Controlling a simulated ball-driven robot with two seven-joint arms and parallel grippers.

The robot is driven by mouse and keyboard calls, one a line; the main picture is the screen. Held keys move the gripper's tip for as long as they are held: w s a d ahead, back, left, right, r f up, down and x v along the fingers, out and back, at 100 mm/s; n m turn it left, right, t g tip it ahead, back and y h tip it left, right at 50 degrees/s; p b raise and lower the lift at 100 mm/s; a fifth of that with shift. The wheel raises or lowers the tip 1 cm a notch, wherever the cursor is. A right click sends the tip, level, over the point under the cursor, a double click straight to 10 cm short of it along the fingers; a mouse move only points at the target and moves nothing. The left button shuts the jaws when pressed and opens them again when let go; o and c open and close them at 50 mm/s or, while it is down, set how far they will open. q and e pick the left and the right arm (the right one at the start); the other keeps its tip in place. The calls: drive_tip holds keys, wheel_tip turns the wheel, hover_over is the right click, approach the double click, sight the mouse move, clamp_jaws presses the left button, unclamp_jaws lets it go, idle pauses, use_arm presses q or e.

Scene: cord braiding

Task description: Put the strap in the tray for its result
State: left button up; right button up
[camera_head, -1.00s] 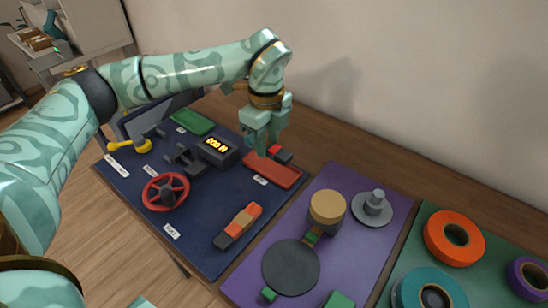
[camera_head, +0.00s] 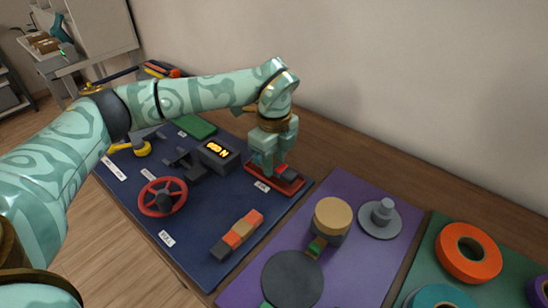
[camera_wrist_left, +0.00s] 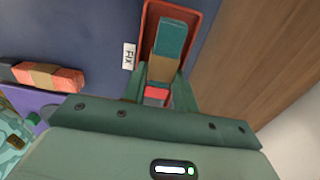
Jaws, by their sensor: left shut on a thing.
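The strap (camera_head: 288,175) shows a dark end and a little red in the head view, beside my fingers. In the left wrist view the strap (camera_wrist_left: 164,68) has teal, tan and red segments and lies lengthwise within the outline of the red tray (camera_wrist_left: 197,32). The red tray (camera_head: 281,189) sits on the dark blue mat with a label at its front; the label reads FIX in the wrist view. My left gripper (camera_head: 265,171) points down over the tray, shut on the strap. The fingers hide part of it, and I cannot tell whether it touches the tray floor. My right gripper is out of view.
A second segmented strap (camera_head: 238,234) lies on the blue mat. A red wheel (camera_head: 162,196), a dark display box (camera_head: 219,155) and a green tray (camera_head: 196,127) stand left of my gripper. A tan-topped post (camera_head: 332,215) stands on the purple mat. The wall is behind.

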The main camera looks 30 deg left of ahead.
use_arm(q)
drive_tip(key=shift+f, duration=0.2)
drive_tip(key=o, duration=1.1)
drive_tip(key=shift+c, duration=0.2)
drive_tip(key=shift+r, duration=0.25)
wheel_tip(320, 180, up, 13)
drive_tip(key=p, duration=0.4)
drive_tip(key=shift+p, duration=0.35)
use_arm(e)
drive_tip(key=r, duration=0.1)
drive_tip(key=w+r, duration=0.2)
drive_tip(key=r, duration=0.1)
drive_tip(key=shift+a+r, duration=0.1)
use_arm(q)
drive_tip(key=shift+f, duration=0.15)
